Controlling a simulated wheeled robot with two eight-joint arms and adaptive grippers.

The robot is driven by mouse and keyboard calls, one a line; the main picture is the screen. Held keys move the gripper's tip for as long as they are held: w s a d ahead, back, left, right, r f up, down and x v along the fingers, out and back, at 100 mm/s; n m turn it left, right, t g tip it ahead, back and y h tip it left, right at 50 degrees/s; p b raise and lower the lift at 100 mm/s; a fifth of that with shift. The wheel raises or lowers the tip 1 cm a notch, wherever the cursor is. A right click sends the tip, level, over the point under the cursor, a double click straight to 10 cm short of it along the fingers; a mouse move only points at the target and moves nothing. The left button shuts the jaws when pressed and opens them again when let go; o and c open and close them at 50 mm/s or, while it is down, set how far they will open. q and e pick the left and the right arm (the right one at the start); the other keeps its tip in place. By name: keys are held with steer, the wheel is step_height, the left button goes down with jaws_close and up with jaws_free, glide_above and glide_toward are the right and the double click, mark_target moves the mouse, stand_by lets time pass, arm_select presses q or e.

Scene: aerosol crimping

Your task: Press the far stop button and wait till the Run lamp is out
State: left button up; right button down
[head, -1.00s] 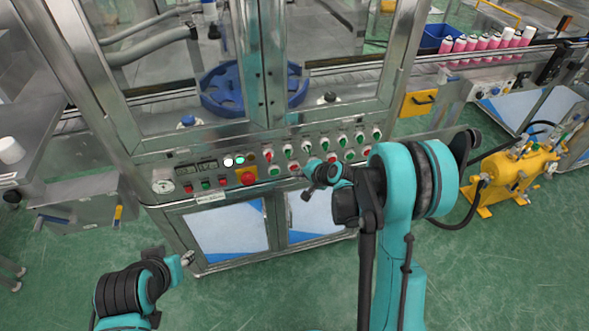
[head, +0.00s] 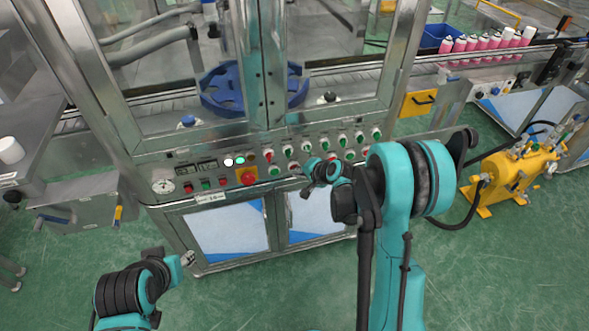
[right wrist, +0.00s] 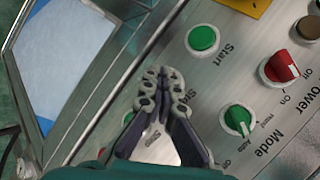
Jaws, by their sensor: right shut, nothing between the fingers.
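The control panel (head: 215,172) on the machine front holds rows of knobs and buttons. Its lamps include a lit white one (head: 228,162) and a lit green one (head: 240,160); I cannot read which is Run. Any button under the fingers is hidden, and contact cannot be told. A green Start button (right wrist: 203,39) is above right of the fingertips. My left gripper (head: 187,258) is low at the left, away from the panel.
A red Power knob (right wrist: 280,68) and a green Mode knob (right wrist: 238,120) sit close to the right fingers. Pink cans (head: 480,43) stand on the conveyor at right. A yellow pump unit (head: 517,170) stands on the floor.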

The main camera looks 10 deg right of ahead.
steer(key=shift+s, duration=0.9)
steer(key=s, duration=0.4)
steer(key=shift+s+d, duration=0.15)
steer(key=shift+s, duration=0.25)
stand_by(0.4)
